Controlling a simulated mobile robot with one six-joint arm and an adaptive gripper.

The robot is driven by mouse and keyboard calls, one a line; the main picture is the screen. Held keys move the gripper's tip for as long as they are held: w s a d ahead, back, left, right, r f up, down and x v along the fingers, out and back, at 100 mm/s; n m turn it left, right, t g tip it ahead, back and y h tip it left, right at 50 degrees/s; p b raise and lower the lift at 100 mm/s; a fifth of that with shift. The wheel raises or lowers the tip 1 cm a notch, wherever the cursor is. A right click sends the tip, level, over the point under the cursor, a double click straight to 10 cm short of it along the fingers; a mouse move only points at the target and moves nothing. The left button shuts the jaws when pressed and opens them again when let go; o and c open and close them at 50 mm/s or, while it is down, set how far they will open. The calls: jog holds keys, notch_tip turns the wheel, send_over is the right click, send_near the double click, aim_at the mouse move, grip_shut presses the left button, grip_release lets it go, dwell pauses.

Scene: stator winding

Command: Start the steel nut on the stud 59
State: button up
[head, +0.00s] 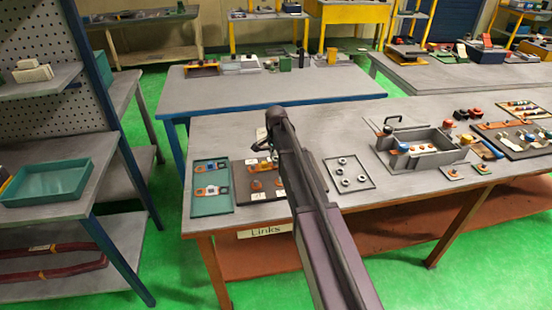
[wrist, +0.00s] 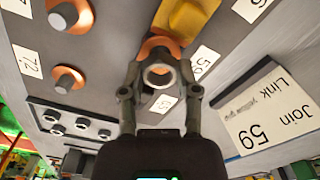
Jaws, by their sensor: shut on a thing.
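My gripper (wrist: 160,88) is shut on a steel nut (wrist: 160,74) in the wrist view. The nut's open bore faces the camera. Right behind the nut is a copper-coloured ring (wrist: 152,43) with a yellow grip piece (wrist: 188,18) beyond it.
Two other studs with copper rings (wrist: 70,80) stand at the left in the wrist view. A sign (wrist: 265,112) reads Join 59. A nut tray (head: 349,174) with several nuts lies right of my arm. A teal tray (head: 211,200) with links lies left of the board.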

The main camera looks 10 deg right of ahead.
jog(key=shift+f+b, duration=0.6)
jog(key=shift+f, duration=0.05)
dwell(0.8)
jog(key=shift+s, duration=0.1)
dwell(1.1)
jog(key=m, duration=0.6)
jog(key=shift+f, duration=0.1)
dwell(0.3)
jog(key=o, duration=1.1)
